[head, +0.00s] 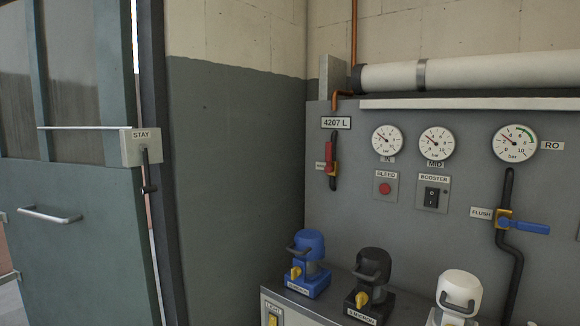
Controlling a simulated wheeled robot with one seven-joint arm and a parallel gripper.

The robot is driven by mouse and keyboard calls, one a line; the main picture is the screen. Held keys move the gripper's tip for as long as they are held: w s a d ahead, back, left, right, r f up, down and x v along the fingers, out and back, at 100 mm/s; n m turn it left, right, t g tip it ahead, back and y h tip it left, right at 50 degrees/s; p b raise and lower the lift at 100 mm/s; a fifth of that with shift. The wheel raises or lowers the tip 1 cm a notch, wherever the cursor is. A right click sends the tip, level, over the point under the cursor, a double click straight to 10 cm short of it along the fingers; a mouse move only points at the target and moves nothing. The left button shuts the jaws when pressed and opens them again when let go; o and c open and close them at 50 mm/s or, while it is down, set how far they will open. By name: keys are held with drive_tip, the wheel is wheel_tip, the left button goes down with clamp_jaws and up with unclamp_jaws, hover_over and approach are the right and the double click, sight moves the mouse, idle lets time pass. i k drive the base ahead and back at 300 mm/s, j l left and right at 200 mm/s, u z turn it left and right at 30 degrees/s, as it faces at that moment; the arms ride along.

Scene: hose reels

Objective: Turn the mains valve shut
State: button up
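The mains valve (330,154) is on the left part of the grey wall panel, below a sign reading 4207 L (336,123). Its red lever stands upright, in line with the short dark pipe (334,182) it sits on. My gripper is not in view.
Dials (436,143), a bleed button (385,189), a booster switch (431,194) and a blue-handled flush valve (522,226) are right of it. Blue (307,262), black (371,284) and white (460,296) filter housings stand below. A green door (75,240) is left.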

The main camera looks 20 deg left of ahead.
sight(328, 169)
drive_tip(key=u, duration=0.8)
drive_tip(key=i+u, duration=0.25)
drive_tip(key=i, duration=0.3)
drive_tip(key=i+l+u, duration=0.25)
drive_tip(key=i, duration=0.3)
drive_tip(key=i+l+u, duration=0.1)
drive_tip(key=i+u, duration=0.15)
drive_tip(key=i, duration=0.25)
